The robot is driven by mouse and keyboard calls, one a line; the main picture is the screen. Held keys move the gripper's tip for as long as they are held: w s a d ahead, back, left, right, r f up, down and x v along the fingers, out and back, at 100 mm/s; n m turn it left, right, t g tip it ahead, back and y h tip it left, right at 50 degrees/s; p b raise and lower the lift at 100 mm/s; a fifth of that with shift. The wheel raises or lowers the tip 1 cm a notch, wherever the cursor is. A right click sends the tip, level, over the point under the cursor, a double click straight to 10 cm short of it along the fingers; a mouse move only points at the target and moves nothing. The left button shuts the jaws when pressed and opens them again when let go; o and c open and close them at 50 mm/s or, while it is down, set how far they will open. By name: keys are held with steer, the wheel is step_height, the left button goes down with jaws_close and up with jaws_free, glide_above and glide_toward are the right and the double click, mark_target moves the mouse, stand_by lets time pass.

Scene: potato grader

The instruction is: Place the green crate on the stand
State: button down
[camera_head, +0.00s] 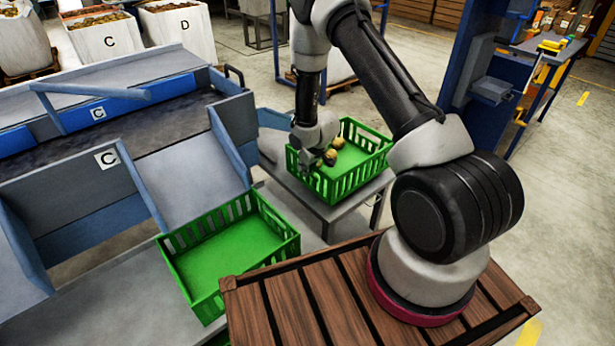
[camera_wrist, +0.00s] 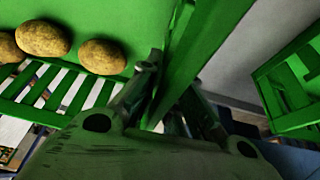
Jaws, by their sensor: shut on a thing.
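A green crate (camera_head: 353,183) with several potatoes (camera_wrist: 43,38) in it is over the grey stand (camera_head: 333,212), right of the grader. It looks upright and level; I cannot tell whether its full base touches the top. My gripper (camera_wrist: 168,95) is shut on the crate's left wall, with one finger on each side of it in the wrist view. In the head view, my wrist partly hides that wall and some potatoes. A second green crate (camera_head: 225,245) is empty and stands on the grey shelf below the chute marked C.
The grader (camera_head: 190,165) fills the left side. Big white bags marked C (camera_head: 108,40) and D (camera_head: 180,32) stand behind it. A blue frame (camera_head: 470,60) and a workbench (camera_head: 553,50) stand at the back right. The floor right of the stand is clear.

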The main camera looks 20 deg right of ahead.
mark_target(303, 182)
steer(key=shift+f, duration=1.9)
steer(key=c, duration=1.6)
jaws_free()
steer(key=shift+f, duration=0.15)
